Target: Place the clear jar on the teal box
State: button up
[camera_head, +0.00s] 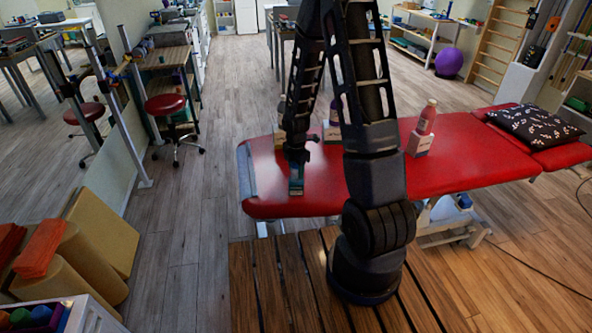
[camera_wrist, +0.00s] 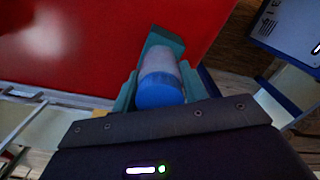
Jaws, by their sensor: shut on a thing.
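My gripper (camera_head: 297,158) points down over the near left part of the red treatment table. It is shut on the clear jar, a pale cylinder with a blue end (camera_wrist: 160,92), seen lengthwise in the wrist view. The teal box (camera_head: 296,187) shows just below the fingertips in the head view. Teal surfaces (camera_wrist: 163,38) also show beyond and beside the jar in the wrist view. I cannot tell whether the jar touches the box. The jar is not clear to see in the head view.
The red table (camera_head: 460,150) bears a pink bottle (camera_head: 427,117) on a white box (camera_head: 419,144) at right. Another bottle (camera_head: 335,112) and a tan item (camera_head: 279,139) stand behind my gripper. A patterned pillow (camera_head: 535,128) lies far right. The table's near left corner is clear.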

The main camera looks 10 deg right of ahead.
jog(key=shift+f, duration=0.3)
jog(key=o, duration=1)
